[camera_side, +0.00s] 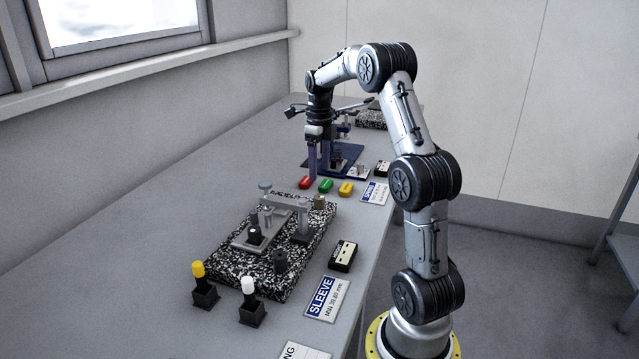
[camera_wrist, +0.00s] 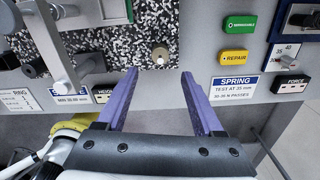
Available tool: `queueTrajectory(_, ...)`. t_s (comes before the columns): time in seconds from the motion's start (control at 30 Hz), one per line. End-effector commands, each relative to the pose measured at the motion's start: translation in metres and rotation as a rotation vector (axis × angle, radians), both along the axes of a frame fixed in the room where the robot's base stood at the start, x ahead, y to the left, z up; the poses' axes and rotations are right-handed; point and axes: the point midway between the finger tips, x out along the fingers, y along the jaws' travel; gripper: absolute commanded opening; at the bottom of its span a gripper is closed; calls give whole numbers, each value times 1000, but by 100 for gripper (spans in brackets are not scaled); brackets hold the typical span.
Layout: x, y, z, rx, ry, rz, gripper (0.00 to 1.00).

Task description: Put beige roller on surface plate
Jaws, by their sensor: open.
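The beige roller (camera_wrist: 160,55) is a small light cylinder with a dark spot on its end. It stands near the edge of the black-and-white speckled surface plate (camera_wrist: 190,22), and shows small at the plate's far corner (camera_side: 319,202) in the side view. The surface plate (camera_side: 262,283) also carries a grey stand with an arm. My gripper (camera_side: 319,178) is open, its blue-purple fingers pointing down beyond the plate. In the wrist view, the roller lies just past and between the open fingertips (camera_wrist: 160,73), with nothing held.
Red (camera_side: 305,182), green (camera_side: 325,185) and yellow (camera_side: 346,188) tags lie beyond the plate, beside a blue-based fixture (camera_side: 350,158). A black gauge box (camera_side: 343,256) and a SLEEVE card (camera_side: 326,298) lie right of the plate. Yellow-topped and white-topped pieces stand in black blocks in front. The bench's left side is clear.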

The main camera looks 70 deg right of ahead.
Motion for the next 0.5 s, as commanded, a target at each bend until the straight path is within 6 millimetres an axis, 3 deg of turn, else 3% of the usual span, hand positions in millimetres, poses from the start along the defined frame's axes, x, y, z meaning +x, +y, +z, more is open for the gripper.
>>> queueTrajectory(0.27,1,5,26,-5,-4,34,69)
queueTrajectory(0.37,6,26,39,-21,-19,175,69)
queueTrajectory(0.5,9,84,65,-75,-52,573,69)
